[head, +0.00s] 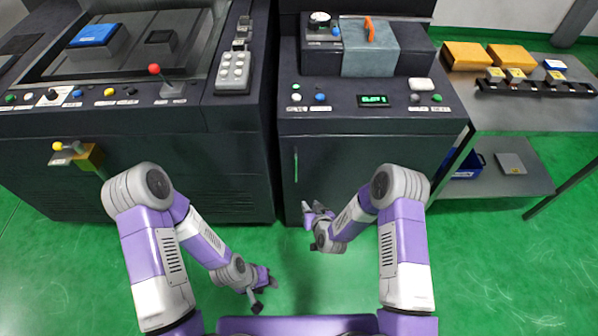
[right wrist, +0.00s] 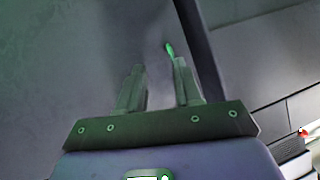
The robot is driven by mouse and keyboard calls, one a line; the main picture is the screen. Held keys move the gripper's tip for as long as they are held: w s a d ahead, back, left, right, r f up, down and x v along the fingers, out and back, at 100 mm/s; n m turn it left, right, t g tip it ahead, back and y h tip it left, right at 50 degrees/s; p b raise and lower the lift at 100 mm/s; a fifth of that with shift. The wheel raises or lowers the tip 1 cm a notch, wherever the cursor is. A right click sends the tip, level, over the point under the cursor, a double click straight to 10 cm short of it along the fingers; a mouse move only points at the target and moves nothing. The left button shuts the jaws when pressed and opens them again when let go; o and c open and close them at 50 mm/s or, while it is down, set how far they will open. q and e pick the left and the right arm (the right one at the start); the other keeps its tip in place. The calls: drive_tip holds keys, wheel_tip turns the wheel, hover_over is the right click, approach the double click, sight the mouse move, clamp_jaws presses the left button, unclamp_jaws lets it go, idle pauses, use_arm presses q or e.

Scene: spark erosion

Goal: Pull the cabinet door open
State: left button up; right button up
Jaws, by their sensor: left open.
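The cabinet door (head: 345,165) is the dark front panel under the control panel of the machine at centre right. It looks shut. A thin green upright handle (head: 296,165) is near its left edge. The handle also shows in the right wrist view (right wrist: 169,50), just past the tip of the right-hand finger. My right gripper (head: 310,208) is in front of the door, below the handle. Its two fingers (right wrist: 158,72) stand apart with nothing between them. My left gripper (head: 266,294) is open and empty, low over the green floor to the left.
A larger dark machine (head: 190,165) stands close on the left, with a yellow-tipped fitting (head: 75,152) jutting from its front. A grey shelf table (head: 520,115) stands on the right. The green floor (head: 480,270) before the cabinet is clear.

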sight(296, 168)
drive_tip(key=w+a+r+t+b, duration=0.1)
drive_tip(key=w+t, duration=0.1)
drive_tip(key=w, duration=0.3)
drive_tip(key=w+a+r+n+t+b, duration=0.1)
drive_tip(key=w+a+r+t+b, duration=0.1)
drive_tip(key=w, duration=0.2)
drive_tip(key=w+a+r+t+b, duration=0.1)
drive_tip(key=w+a+t, duration=0.1)
drive_tip(key=w, duration=0.3)
drive_tip(key=shift+w+r+b, duration=0.15)
drive_tip(key=shift+w+b, duration=0.15)
clamp_jaws()
